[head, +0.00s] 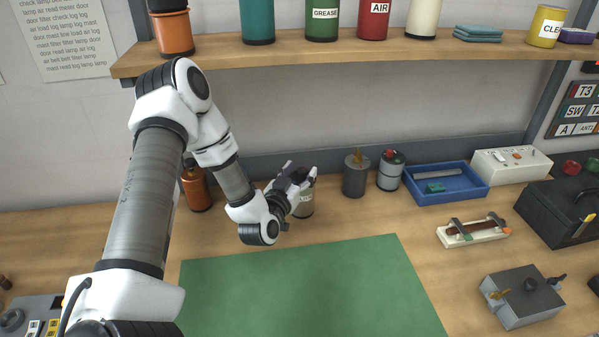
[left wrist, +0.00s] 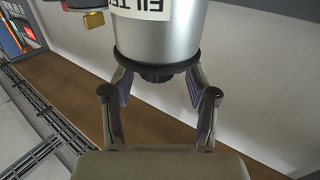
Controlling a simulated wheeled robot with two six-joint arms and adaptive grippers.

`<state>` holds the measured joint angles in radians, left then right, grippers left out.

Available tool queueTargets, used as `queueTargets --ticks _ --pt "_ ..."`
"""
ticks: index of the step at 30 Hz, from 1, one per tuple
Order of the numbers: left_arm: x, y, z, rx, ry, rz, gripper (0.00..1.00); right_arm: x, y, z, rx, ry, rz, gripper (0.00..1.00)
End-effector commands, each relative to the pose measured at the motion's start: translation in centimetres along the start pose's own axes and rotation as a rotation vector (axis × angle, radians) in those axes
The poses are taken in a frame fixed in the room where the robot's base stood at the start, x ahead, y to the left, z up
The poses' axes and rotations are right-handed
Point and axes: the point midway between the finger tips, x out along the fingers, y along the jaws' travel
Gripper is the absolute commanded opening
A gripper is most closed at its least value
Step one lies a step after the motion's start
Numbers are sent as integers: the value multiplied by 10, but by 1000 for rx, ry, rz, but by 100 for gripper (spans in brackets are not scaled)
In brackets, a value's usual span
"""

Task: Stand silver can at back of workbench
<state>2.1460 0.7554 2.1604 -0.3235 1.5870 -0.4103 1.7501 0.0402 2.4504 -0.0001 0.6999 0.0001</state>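The silver can (head: 304,203) is at the back of the workbench, next to the dark back rail, and looks upright. My left gripper (head: 300,178) is at its top and hides part of it. In the left wrist view the silver can (left wrist: 158,35) shows upside down, with a dark rim, a dark cap and a partly cut-off label. The left gripper's fingers (left wrist: 158,88) are spread on both sides of the cap, with gaps beside it. The can's rim hides the fingertips. Whether its base touches the bench is unclear. My right gripper is not in view.
A grey can (head: 354,178) and a red-topped can (head: 390,172) stand to the right, then a blue tray (head: 447,196). A brown bottle (head: 196,188) stands to the left. A green mat (head: 310,290) lies in front. A shelf (head: 350,52) runs above.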

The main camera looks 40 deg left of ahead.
Motion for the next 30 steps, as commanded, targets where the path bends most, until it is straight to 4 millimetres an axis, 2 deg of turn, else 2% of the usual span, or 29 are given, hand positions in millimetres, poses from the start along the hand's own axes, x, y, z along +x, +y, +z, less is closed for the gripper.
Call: queueTargets --ticks 4,7,15,19,23,30 --pt "-4 0 1 -1 -1 0 58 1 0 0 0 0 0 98" --pt "-18 0 2 -2 -2 0 58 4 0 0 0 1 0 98" --pt "-87 0 2 -6 -4 -1 58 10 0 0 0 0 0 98" --pt "-110 0 0 -1 -4 1 58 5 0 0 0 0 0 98" --pt "-120 0 0 0 -1 0 58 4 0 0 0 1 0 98" --pt "-120 0 0 0 1 0 58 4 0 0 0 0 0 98"
